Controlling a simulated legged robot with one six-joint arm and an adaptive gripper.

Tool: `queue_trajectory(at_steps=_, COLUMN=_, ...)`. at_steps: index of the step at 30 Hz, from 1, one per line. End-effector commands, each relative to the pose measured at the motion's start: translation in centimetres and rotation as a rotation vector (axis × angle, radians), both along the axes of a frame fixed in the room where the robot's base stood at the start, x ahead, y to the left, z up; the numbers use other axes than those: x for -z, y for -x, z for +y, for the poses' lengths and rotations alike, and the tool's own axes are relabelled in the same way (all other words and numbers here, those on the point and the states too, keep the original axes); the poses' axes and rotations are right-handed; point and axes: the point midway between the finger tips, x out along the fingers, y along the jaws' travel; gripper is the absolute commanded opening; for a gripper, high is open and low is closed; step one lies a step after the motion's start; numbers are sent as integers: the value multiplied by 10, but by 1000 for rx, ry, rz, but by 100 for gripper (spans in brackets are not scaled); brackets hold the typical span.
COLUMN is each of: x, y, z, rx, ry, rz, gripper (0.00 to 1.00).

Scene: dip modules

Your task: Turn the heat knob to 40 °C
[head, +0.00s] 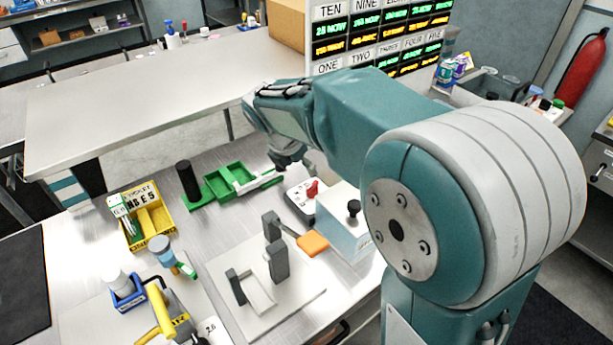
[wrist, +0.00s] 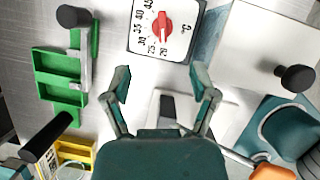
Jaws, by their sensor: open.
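The heat dial is a white plate (wrist: 138,36) with black numbers from 20 upward and a °C mark. Its red knob (wrist: 161,27) is at the top of the wrist view, its bar roughly up and down in the picture. I cannot tell exactly which number it points to. In the head view the red knob (head: 312,188) sits on the plate (head: 300,203), just below and right of my gripper (head: 285,165). In the wrist view my gripper (wrist: 161,75) is open, its two fingers apart and empty, with the knob beyond the tips and not touched.
A light-blue box with a black knob (head: 353,207) stands right of the dial. A green tray (head: 230,182) and black cylinder (head: 187,178) lie to its left. An orange piece (head: 313,243) and grey upright blocks (head: 278,259) are in front. A yellow bin (head: 150,235) stands farther left.

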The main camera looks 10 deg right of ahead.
Motion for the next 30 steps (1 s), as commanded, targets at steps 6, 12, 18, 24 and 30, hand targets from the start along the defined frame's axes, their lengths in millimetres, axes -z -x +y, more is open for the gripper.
queue_trajectory(at_steps=6, x=28, y=-7, z=-10, rx=3, ry=1, rz=5, gripper=75)
queue_trajectory(at_steps=12, x=63, y=-16, z=-21, rx=4, ry=1, rz=4, gripper=75)
queue_trajectory(at_steps=18, x=90, y=-22, z=-30, rx=4, ry=-1, rz=2, gripper=75)
queue_trajectory(at_steps=24, x=98, y=-24, z=-33, rx=3, ry=-1, rz=0, gripper=75)
queue_trajectory(at_steps=30, x=98, y=-25, z=-33, rx=4, ry=-2, rz=-1, gripper=75)
